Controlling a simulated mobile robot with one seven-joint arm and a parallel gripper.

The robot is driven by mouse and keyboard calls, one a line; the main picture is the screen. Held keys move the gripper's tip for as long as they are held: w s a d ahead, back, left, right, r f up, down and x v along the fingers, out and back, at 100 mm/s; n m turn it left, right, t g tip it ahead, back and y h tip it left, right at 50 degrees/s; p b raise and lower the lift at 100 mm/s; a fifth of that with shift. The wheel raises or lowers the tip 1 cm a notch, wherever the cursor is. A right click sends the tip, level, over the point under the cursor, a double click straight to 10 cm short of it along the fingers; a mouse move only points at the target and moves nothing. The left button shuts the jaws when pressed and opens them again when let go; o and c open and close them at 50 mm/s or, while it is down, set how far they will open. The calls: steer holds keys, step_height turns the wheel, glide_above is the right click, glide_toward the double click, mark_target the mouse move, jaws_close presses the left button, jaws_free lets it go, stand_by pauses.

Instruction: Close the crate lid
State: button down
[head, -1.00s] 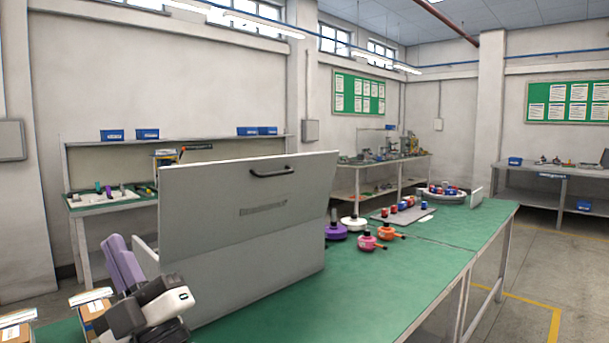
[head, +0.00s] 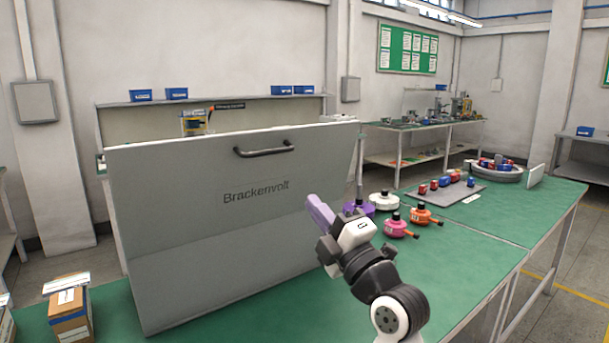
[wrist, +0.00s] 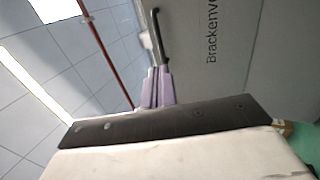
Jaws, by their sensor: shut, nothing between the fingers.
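The large grey crate (head: 225,285) stands on the green bench in the head view. Its lid (head: 175,180) is a flat grey panel marked "Brackenvolt", standing up open above the crate wall, slightly tilted. A dark bar handle (head: 264,151) sits near its top edge and also shows in the wrist view (wrist: 160,38). My gripper (head: 313,205), with purple fingers, is in front of the lid's right part, below and right of the handle. In the wrist view its fingers (wrist: 156,80) are together and empty, pointing along the lid face near the handle. The crate's inside is hidden.
Purple, white, pink (head: 395,226) and orange (head: 426,214) motor parts stand right of my gripper. A grey mat (head: 455,198) with small red and blue parts lies farther back. Cardboard boxes (head: 70,322) stand at the lower left. The bench front right is clear.

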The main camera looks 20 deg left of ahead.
mark_target(272, 153)
steer(key=p+x, duration=0.2)
steer(key=x, duration=0.4)
steer(key=p+x, duration=0.3)
steer(key=x, duration=0.3)
steer(key=shift+s+a+r+p, duration=0.15)
steer(key=shift+a+r+p, duration=0.05)
steer(key=shift+r+p, duration=0.15)
steer(key=shift+w+a, duration=0.4)
steer(key=shift+a, duration=0.05)
steer(key=shift+r, duration=0.1)
